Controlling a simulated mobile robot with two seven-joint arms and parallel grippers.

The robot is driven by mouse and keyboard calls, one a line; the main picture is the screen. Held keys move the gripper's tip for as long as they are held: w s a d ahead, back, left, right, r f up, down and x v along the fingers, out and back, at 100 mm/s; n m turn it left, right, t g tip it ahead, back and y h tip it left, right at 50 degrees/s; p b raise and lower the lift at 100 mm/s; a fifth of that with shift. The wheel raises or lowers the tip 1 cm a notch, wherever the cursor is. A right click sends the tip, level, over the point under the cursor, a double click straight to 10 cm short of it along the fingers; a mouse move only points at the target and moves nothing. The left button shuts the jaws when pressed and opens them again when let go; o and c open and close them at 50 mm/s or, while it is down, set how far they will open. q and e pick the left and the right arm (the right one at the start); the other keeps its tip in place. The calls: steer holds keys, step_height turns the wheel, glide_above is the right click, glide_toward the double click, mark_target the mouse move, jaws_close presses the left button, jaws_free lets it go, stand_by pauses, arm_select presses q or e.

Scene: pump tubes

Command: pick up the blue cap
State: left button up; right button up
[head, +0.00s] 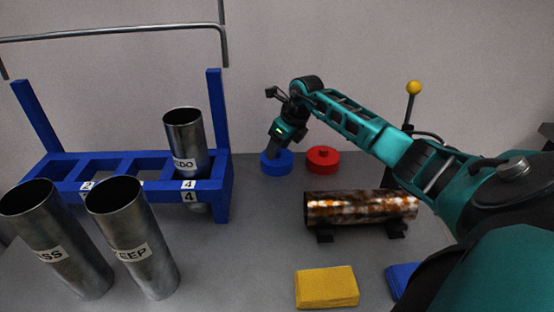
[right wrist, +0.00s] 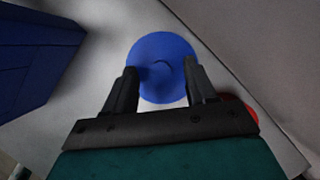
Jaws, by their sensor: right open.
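The blue cap (head: 277,163) is a round disc lying flat on the grey table near the back wall. In the right wrist view the blue cap (right wrist: 160,60) shows from above, with a small raised part at its middle. My right gripper (head: 276,150) is right over it, pointing down. In the right wrist view the fingers of the right gripper (right wrist: 160,78) are open, one on each side of the near half of the cap. I cannot tell whether they touch it. The left gripper is not in view.
A red cap (head: 322,160) lies just right of the blue one. A blue rack (head: 222,190) holds a metal tube (head: 183,135) at left; two more tubes stand in front. A rusty tube (head: 360,208) lies on supports, with a yellow block (head: 326,287) nearer.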

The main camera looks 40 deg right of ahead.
steer(key=shift+c, duration=0.3)
jaws_close()
